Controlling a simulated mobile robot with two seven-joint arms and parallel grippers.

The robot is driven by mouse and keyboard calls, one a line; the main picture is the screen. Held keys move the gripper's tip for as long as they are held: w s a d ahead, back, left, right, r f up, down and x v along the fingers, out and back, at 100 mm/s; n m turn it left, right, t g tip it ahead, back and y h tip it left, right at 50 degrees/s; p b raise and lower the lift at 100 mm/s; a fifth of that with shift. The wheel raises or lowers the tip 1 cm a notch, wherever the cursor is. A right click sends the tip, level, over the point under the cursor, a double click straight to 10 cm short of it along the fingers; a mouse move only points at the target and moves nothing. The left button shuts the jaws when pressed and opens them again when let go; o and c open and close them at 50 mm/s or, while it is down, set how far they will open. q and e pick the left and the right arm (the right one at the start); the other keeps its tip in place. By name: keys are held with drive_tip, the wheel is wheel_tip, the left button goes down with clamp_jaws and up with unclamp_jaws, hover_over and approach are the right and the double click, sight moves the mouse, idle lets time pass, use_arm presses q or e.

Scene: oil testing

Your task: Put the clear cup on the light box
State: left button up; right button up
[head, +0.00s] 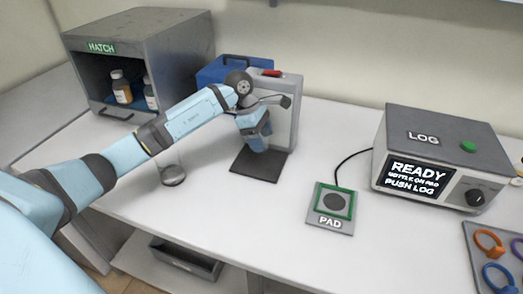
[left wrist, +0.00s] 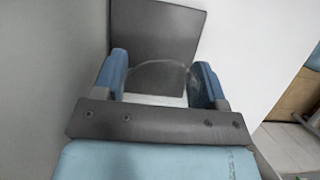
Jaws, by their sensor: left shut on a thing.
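My left gripper (head: 256,138) is in front of the upright grey box with a red switch (head: 282,125), above its dark base plate (head: 252,172). This looks like the light box. In the left wrist view my left gripper (left wrist: 163,80) is shut on a clear cup (left wrist: 158,66), with only a faint curved rim showing between the fingers. The dark plate (left wrist: 155,30) lies beyond it. Whether the cup touches the plate cannot be told. Another clear glass vessel (head: 173,177) stands on the table below my left arm. My right gripper is out of view.
A grey hatch cabinet (head: 140,45) with bottles (head: 121,88) stands at the back left. A blue box (head: 228,72) is behind my arm. A green-framed pad (head: 334,204) and the log machine (head: 440,150) are at right. The table's front middle is clear.

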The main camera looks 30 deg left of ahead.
use_arm(q)
drive_tip(key=shift+f, duration=2.65)
drive_tip(key=shift+f, duration=0.2)
drive_tip(key=o, duration=0.9)
drive_tip(key=shift+o, duration=0.2)
drive_tip(key=shift+r, duration=0.15)
drive_tip(key=shift+r, duration=0.25)
drive_tip(key=v, duration=1.1)
drive_tip(key=shift+r, duration=0.3)
drive_tip(key=shift+a, duration=0.15)
